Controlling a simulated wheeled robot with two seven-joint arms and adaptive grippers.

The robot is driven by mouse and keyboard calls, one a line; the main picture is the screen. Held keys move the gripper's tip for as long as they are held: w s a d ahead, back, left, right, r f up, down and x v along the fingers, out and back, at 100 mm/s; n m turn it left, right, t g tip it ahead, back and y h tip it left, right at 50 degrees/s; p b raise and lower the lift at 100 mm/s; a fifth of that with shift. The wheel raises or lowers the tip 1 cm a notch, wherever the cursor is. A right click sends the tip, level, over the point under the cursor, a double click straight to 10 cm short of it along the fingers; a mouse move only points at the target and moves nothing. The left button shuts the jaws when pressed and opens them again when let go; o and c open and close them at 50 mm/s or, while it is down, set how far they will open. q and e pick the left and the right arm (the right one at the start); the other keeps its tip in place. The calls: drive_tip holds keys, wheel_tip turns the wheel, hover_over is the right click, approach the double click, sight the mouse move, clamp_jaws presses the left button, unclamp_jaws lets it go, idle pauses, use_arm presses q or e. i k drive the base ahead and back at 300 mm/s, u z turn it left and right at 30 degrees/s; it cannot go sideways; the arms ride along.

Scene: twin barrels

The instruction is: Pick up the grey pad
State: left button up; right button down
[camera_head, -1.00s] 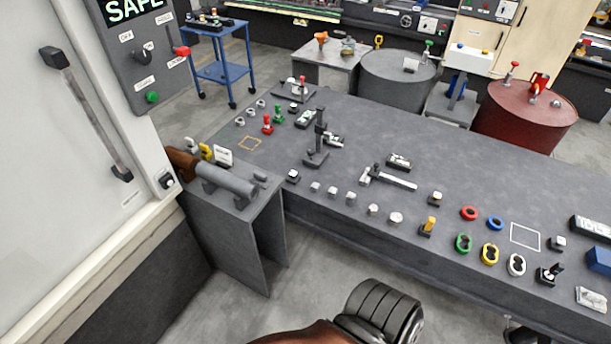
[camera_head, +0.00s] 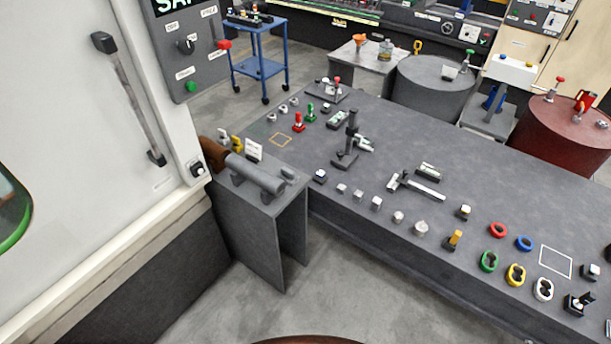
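I cannot tell for sure which thing is the grey pad. A small dark grey block (camera_head: 288,172) lies on the side stand (camera_head: 262,205), right of a grey cylinder (camera_head: 254,174) with a brown end. Several small light grey pieces stand in a row along the front edge of the long dark table, among them one piece (camera_head: 376,203) and a rounder one (camera_head: 420,228). None of these is held. Neither of my grippers shows.
The long dark table (camera_head: 450,180) holds a black upright stand (camera_head: 350,140), coloured rings and a white square outline (camera_head: 555,261). A white cabinet (camera_head: 90,150) with a lever closes off the left. Grey floor (camera_head: 340,290) is clear in front of the table.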

sight(285, 174)
drive_tip(key=k, duration=0.3)
drive_tip(key=u, duration=0.95)
drive_tip(key=i, duration=0.85)
drive_tip(key=z, duration=0.05)
